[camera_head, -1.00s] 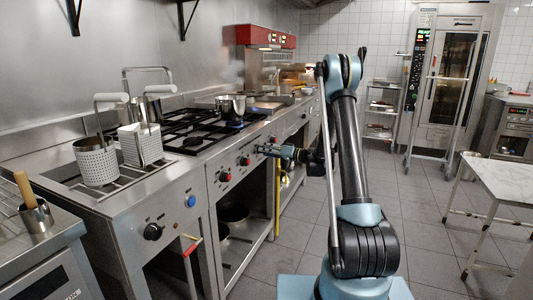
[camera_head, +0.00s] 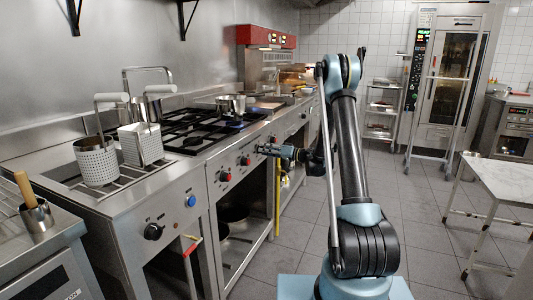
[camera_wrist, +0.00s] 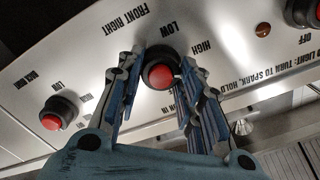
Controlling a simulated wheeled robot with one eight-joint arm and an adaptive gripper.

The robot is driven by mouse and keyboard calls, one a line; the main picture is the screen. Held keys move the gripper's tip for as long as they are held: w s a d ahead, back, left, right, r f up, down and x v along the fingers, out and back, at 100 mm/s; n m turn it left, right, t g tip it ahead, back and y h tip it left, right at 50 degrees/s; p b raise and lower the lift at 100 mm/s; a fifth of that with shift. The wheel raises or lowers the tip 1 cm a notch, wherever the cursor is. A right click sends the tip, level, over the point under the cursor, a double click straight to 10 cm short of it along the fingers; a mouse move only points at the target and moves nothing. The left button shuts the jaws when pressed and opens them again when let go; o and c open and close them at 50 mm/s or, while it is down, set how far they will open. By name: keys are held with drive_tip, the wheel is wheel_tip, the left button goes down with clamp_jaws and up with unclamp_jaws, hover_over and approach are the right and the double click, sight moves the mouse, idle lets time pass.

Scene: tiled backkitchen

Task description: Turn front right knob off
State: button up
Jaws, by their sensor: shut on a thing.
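The front right knob (camera_wrist: 160,74) is black with a red face. In the wrist view it sits between my two fingers, beside the upside-down labels FRONT RIGHT, LOW and HIGH. My gripper (camera_wrist: 158,62) is shut on it, with a blue-grey finger on each side. The knob's pointer direction cannot be made out. In the head view my gripper (camera_head: 261,149) reaches left to the stove's front panel and hides the knob there.
Another red-faced knob (camera_wrist: 58,113) is left in the wrist view. A dark indicator button (camera_wrist: 262,30) is at upper right. A metal pot (camera_head: 231,104) stands on the black grates, with a blue glow near its base. A yellow pipe (camera_head: 278,205) runs below.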

drive_tip(key=shift+w+d+m, duration=0.1)
drive_tip(key=shift+w+m, duration=0.05)
drive_tip(key=shift+m, duration=0.25)
drive_tip(key=shift+f+m, duration=0.15)
drive_tip(key=shift+m, duration=5.75)
drive_tip(key=o, duration=1.1)
drive_tip(key=shift+c, duration=0.2)
